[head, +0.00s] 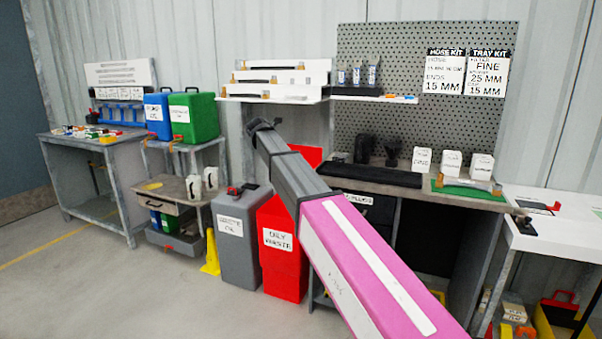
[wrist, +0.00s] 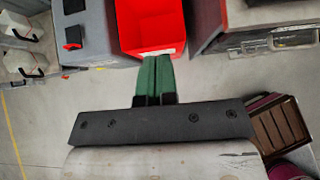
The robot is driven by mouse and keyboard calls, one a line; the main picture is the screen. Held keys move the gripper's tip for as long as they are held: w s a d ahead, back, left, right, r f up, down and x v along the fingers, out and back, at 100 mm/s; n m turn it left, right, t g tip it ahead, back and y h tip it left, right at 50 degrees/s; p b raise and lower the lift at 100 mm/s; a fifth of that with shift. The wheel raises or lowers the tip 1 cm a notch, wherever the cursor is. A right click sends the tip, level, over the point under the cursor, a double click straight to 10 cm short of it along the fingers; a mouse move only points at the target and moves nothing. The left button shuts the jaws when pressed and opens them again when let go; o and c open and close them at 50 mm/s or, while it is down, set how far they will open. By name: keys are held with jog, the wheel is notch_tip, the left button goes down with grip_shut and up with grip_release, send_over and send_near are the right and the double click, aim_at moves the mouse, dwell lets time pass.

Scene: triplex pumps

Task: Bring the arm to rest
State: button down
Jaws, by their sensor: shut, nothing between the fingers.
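My arm (head: 345,255), pink near the camera and dark grey further out, reaches from the bottom right up and away over the bins in the head view. My gripper (wrist: 154,68) shows in the wrist view as two green fingers lying together, shut and empty. Their tips are in front of the open red bin (wrist: 150,22) in that picture; I cannot tell the gap to it. In the head view the fingers cannot be made out.
The red oily waste bin (head: 283,255) and grey waste oil bin (head: 238,225) stand beneath the arm. A workbench (head: 455,197) with white boxes is behind and right. A side table (head: 575,243) stands at far right. Open floor (head: 130,290) lies at left.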

jog(key=s+d+f+m+g, duration=0.2)
jog(key=s+d+f+m, duration=0.6)
jog(key=f, duration=0.4)
jog(key=s+d+f+m+g, duration=0.2)
jog(key=s+d+f+m, duration=0.45)
jog(key=d+f, duration=0.45)
jog(key=s+d+f+m+g+y, duration=0.1)
jog(key=s+d+f+m, duration=0.2)
jog(key=s+f+m, duration=0.2)
jog(key=s+d+f+m+g+y, duration=0.1)
jog(key=s+d+f+m, duration=0.3)
jog(key=s, duration=0.7)
jog(key=s+d+f+m+g+y, duration=0.1)
jog(key=s+d+f+m+g, duration=0.1)
jog(key=s+f+m, duration=0.6)
jog(key=shift+s+d+g+y, duration=0.3)
jog(key=shift+s+d, duration=0.3)
jog(key=shift+d, duration=0.3)
